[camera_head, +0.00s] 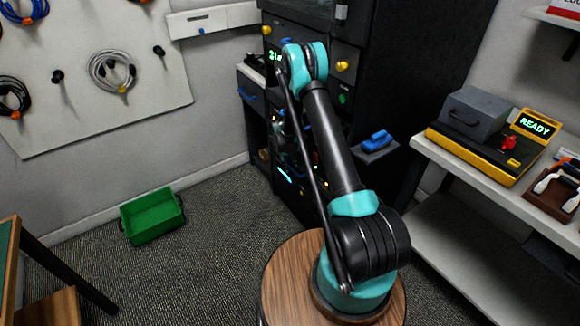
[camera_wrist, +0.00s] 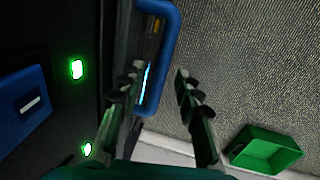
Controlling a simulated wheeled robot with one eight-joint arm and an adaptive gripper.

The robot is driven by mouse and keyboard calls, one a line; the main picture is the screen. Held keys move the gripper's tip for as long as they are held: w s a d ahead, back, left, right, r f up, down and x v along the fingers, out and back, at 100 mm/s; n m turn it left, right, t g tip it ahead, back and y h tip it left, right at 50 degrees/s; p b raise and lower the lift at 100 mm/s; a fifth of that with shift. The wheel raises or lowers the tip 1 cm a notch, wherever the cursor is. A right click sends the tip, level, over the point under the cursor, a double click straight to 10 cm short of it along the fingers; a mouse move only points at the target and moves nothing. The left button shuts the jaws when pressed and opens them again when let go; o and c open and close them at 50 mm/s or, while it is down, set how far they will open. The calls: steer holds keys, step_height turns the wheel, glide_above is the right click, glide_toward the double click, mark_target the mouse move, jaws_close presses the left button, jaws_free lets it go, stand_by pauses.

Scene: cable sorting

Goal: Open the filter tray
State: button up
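In the wrist view a blue loop handle (camera_wrist: 168,55) stands out from a dark cabinet front. My gripper (camera_wrist: 156,84) is open, with one finger on each side of the lower end of this handle. The fingers look apart from it, though contact at the left finger is hard to judge. I take the handle to be that of the filter tray; no label shows. In the head view my arm reaches to the dark cabinet (camera_head: 425,75), and the arm hides my gripper.
A green bin (camera_head: 152,216) sits on the floor at left, also visible in the wrist view (camera_wrist: 262,150). A shelf (camera_head: 500,215) at right bears a yellow device reading READY (camera_head: 480,150). A blue item (camera_head: 378,138) juts out beside the cabinet. Carpet between bin and cabinet is clear.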

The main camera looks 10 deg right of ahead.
steer(key=shift+f, duration=0.25)
jaws_close()
stand_by(0.3)
